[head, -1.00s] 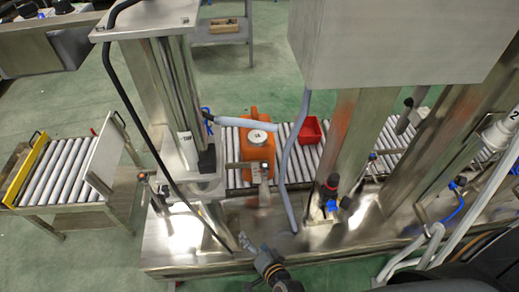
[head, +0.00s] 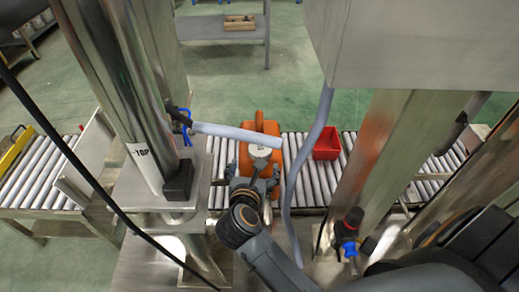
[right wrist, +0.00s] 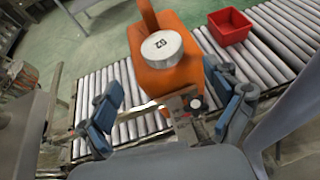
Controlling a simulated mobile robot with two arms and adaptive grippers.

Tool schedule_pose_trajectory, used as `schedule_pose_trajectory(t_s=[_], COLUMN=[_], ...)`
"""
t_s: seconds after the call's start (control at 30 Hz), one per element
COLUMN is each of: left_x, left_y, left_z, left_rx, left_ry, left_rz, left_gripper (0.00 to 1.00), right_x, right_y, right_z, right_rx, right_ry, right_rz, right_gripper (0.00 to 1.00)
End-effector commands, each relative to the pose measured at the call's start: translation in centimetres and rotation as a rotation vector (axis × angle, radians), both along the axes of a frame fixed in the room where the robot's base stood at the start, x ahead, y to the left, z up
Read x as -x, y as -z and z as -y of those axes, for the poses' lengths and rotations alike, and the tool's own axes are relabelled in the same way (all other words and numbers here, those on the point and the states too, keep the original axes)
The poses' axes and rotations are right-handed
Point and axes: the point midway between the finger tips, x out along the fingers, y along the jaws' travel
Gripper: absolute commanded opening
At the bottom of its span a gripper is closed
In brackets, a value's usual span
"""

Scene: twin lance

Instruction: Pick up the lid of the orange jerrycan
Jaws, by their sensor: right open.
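The orange jerrycan (head: 246,158) stands on the roller conveyor, and its orange body also shows in the right wrist view (right wrist: 160,82). Its lid (head: 261,150) is a white round disc on top, with dark markings readable in the right wrist view (right wrist: 162,46). My right gripper (head: 255,172) is open and empty on the near side of the jerrycan, short of the lid. In the right wrist view its blue-padded fingers (right wrist: 160,80) are spread wide, with the lid beyond them. My left gripper is not in view.
A metal bracket with a round knob (right wrist: 195,103) shows between my right fingers. A grey hose (head: 235,132) crosses just above the jerrycan, and another hose (head: 305,160) hangs to its right. A red bin (head: 327,144) sits on the rollers; steel columns stand on both sides.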

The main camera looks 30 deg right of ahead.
Motion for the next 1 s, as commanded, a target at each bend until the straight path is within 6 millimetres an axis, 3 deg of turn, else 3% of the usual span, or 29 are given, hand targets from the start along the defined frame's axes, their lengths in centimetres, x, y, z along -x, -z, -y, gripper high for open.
schedule_pose_trajectory(t_s=[0.13, 0.37, 0.67, 1.0], left_x=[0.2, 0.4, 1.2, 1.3], left_y=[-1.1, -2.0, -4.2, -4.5], left_z=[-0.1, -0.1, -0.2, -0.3], left_rx=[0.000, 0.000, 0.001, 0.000], left_ry=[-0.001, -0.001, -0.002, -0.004], left_rz=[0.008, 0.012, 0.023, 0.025], left_gripper=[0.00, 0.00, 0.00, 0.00], right_x=[-2.1, -3.4, -6.5, -6.9], right_y=[1.0, 1.6, 3.2, 3.3], right_z=[1.4, 2.4, 4.8, 5.2], right_rx=[0.006, 0.004, 0.006, 0.004], right_ry=[-0.002, -0.001, -0.001, 0.000], right_rz=[0.002, 0.001, 0.000, 0.000], right_gripper=[0.90, 0.90, 0.90, 0.88])
